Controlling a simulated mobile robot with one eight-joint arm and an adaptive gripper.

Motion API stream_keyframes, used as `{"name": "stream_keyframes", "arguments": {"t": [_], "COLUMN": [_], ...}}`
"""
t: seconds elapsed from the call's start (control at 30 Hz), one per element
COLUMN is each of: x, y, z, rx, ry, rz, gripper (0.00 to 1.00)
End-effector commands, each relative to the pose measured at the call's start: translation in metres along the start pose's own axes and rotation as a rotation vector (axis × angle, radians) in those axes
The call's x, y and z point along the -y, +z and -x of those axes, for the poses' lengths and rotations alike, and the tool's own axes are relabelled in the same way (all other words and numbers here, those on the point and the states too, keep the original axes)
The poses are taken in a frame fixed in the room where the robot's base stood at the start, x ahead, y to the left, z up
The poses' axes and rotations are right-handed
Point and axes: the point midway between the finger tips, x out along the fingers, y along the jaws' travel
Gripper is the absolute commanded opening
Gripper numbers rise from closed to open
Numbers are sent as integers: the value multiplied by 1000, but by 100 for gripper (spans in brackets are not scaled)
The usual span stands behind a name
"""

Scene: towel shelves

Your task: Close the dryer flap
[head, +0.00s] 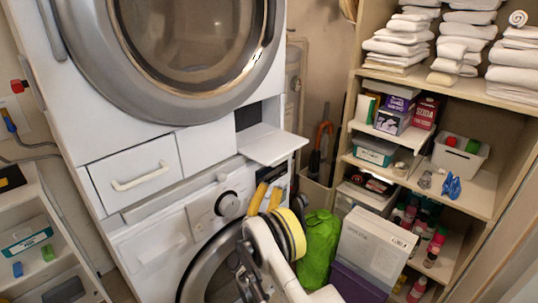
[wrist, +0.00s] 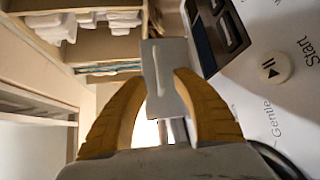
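The dryer (head: 205,150) is the upper white machine with a large round door. Its flap (head: 273,145) is open, sticking out as a white panel below a dark opening (head: 248,114) at the dryer's lower right. My gripper (head: 267,187) has yellow fingers pointing up, in front of the lower machine's panel and below the flap. The wrist view shows the two fingers apart, with a pale panel that looks like the flap (wrist: 163,65) between and beyond their tips (wrist: 162,80). I cannot tell whether they touch it.
The washer (head: 165,240) with a knob and round door stands below. To the right are a green bag (head: 319,238), a white box (head: 375,250) and shelves (head: 470,190) with towels and bottles. A closed drawer (head: 135,180) is left of the opening.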

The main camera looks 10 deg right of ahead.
Motion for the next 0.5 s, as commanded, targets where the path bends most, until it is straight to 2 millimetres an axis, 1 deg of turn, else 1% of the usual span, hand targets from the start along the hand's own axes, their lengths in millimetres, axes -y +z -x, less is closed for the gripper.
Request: {"name": "stream_keyframes", "arguments": {"t": [0.07,0.17,0.5], "x": [0,0,-1], "y": [1,1,2], "z": [-4,-17,-82], "rx": [0,0,0], "ry": [1,1,1], "rz": [1,2,2], "gripper": [34,34,34]}}
